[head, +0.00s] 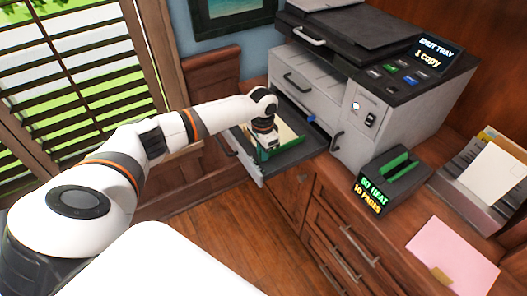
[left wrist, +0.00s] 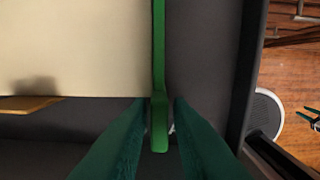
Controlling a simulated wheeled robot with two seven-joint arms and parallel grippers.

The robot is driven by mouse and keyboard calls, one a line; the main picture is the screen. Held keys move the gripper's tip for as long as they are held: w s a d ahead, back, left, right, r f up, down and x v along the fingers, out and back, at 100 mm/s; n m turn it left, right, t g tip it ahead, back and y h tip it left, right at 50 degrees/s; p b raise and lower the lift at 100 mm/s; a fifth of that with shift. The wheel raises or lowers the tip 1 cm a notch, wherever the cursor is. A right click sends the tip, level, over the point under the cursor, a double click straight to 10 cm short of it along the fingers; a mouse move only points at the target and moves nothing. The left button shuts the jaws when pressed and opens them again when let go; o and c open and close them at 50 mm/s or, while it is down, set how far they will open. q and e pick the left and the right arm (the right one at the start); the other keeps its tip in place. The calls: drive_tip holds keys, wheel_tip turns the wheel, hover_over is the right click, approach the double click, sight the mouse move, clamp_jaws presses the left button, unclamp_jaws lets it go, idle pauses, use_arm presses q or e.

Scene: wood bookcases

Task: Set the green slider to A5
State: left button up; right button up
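The printer's paper tray (head: 296,157) is pulled out. A cream paper stack (head: 287,132) lies in it; it also shows in the left wrist view (left wrist: 70,50). The green slider (left wrist: 159,60) is a long upright bar along the paper's right edge in the left wrist view. Its near end lies between the teal fingers of my left gripper (left wrist: 160,105), with a thin gap on each side. Any size marks such as A5 cannot be read.
The printer (head: 345,85) has a display (head: 434,54) reading "SHUT TRAY 1 copy". A dark device (head: 391,178) with a green top, a paper holder (head: 475,185) and a pink sheet (head: 452,252) stand to the right. A small blue part (head: 311,119) shows at the tray's back.

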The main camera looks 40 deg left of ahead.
use_arm(q)
wheel_tip(320, 180, up, 12)
drive_tip(key=shift+b, duration=0.3)
idle(0.4)
idle(0.4)
